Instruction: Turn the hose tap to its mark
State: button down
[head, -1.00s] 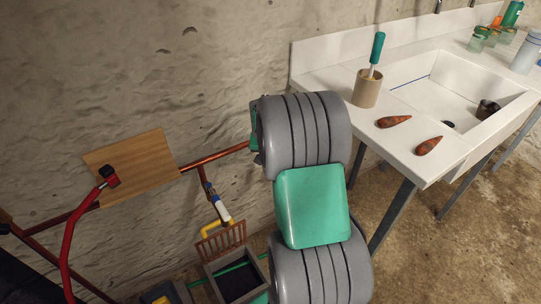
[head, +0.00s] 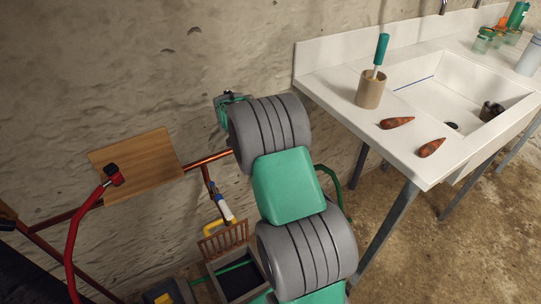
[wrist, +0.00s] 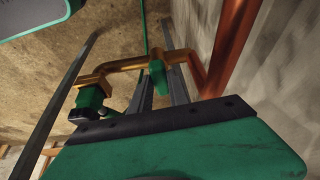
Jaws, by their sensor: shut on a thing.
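The brass hose tap (wrist: 125,66) shows in the wrist view. It joins a copper pipe (wrist: 230,50), and its spout bends left to a green and black fitting (wrist: 90,97). The tap's small green handle (wrist: 157,76) is at the middle of the view. My gripper (wrist: 162,84) is shut on the handle, with its narrow grey fingers beside it. The lower part of the grip is hidden by the green and black gripper body. I cannot make out the mark. In the head view my arm hides the tap and the fingertips.
A white sink counter (head: 340,84) on grey legs stands at the right, with a beige cup (head: 370,91) and two reddish tapered objects on it. At the left are a wooden board (head: 137,163), a red curved pipe (head: 76,225) and a grey bin (head: 212,272) low down.

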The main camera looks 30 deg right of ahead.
jog(key=shift+m, duration=0.4)
jog(key=c, duration=1.3)
grip_release()
jog(key=shift+o, duration=0.2)
jog(key=p+v, duration=0.1)
jog(key=v, duration=0.6)
jog(key=shift+w+r, duration=0.2)
jog(key=shift+r, duration=0.2)
jog(key=shift+a, duration=0.15)
